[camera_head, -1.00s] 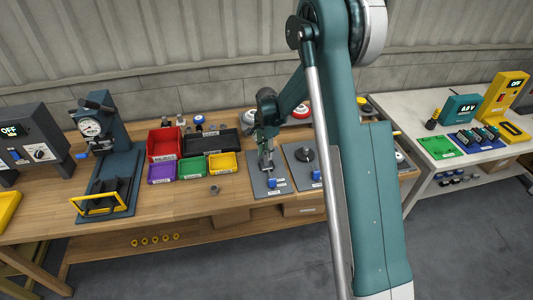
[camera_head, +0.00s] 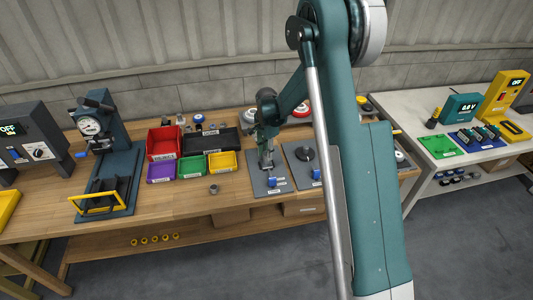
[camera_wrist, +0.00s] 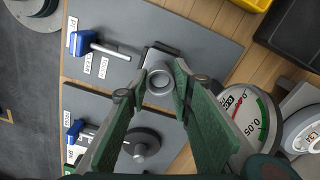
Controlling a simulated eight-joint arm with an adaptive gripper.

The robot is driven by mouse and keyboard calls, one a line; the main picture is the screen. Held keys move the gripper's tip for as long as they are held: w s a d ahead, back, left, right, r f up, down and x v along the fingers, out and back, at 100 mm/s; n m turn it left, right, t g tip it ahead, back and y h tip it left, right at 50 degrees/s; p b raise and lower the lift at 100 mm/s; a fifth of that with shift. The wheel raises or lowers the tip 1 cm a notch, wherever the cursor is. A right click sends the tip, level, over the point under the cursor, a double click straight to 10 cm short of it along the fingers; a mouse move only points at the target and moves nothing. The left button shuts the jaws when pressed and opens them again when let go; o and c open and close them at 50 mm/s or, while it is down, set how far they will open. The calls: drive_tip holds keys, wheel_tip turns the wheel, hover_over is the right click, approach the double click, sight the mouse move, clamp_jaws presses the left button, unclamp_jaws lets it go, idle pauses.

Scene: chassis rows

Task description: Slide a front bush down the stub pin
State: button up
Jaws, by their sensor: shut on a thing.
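A grey ring-shaped bush (camera_wrist: 160,83) sits between my gripper's fingertips (camera_wrist: 165,92) in the wrist view. The fingers are shut on it. It is over the upper grey plate (camera_wrist: 205,42), beside a small dark-edged block (camera_wrist: 158,52). The stub pin cannot be made out clearly; the bush and fingers hide what is under them. In the head view my gripper (camera_head: 266,163) points down over the left grey plate (camera_head: 262,190), which carries a blue-ended part (camera_head: 271,182). Whether the bush touches the plate cannot be told.
A second grey plate (camera_wrist: 95,110) with a dark disc and upright post (camera_wrist: 141,150) lies alongside. A small loose grey part (camera_head: 213,189) is on the bench to the left. Colored bins (camera_head: 222,162) and a dial gauge (camera_wrist: 245,118) are close by.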

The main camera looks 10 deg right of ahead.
drive_tip(key=shift+f+b, duration=0.35)
drive_tip(key=shift+f, duration=0.2)
drive_tip(key=o, duration=1)
drive_tip(key=shift+r, duration=0.1)
wheel_tip(320, 180, up, 12)
idle(0.4)
idle(0.5)
